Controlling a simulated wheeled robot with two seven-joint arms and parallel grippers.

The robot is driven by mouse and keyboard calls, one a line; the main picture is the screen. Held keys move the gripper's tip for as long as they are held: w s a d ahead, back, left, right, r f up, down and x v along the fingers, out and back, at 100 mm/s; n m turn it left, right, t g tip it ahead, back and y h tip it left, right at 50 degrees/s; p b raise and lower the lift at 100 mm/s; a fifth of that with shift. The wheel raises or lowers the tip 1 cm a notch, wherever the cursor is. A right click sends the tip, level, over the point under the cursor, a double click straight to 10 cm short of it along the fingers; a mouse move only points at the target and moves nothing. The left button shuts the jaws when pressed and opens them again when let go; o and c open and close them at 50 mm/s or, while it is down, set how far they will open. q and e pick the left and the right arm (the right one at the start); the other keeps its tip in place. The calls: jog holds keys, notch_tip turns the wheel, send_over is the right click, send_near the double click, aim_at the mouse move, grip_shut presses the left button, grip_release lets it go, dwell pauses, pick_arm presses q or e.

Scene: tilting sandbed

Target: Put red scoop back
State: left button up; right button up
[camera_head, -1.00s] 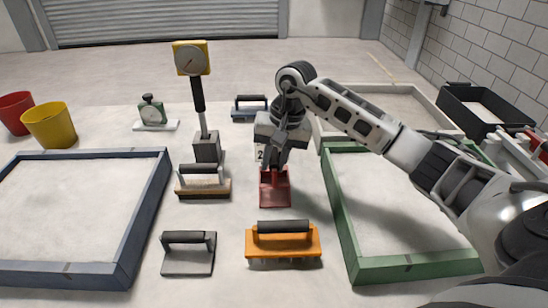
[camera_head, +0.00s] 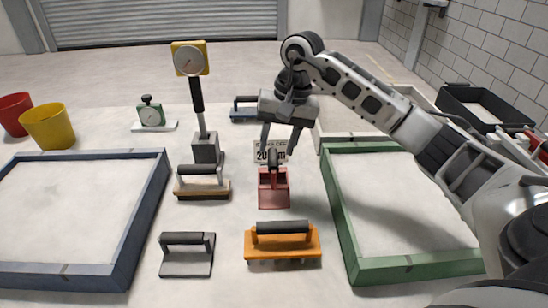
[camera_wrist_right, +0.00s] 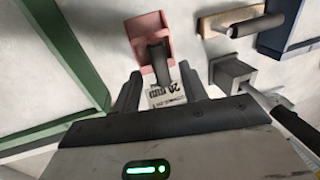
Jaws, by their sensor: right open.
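The red scoop (camera_head: 274,192) lies on the table between the blue-framed tray and the green-framed tray, its dark handle toward the far side. A white label card (camera_head: 268,152) reading "200" stands just behind it. My right gripper (camera_head: 280,146) is open and empty above the far end of the scoop, apart from the handle. In the right wrist view the scoop (camera_wrist_right: 151,38) lies beyond the open fingers (camera_wrist_right: 155,95), with its dark handle pointing between them. My left gripper is not in view.
An orange-backed brush (camera_head: 283,243) lies in front of the scoop. A wooden float (camera_head: 202,188) and a gauge on a post (camera_head: 206,148) stand to its left. The green-framed tray (camera_head: 345,225) is to the right, the blue-framed tray (camera_head: 143,210) far left.

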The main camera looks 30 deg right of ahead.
jog(key=v, duration=0.6)
jog(key=shift+r, duration=0.4)
jog(key=shift+s+d, duration=0.1)
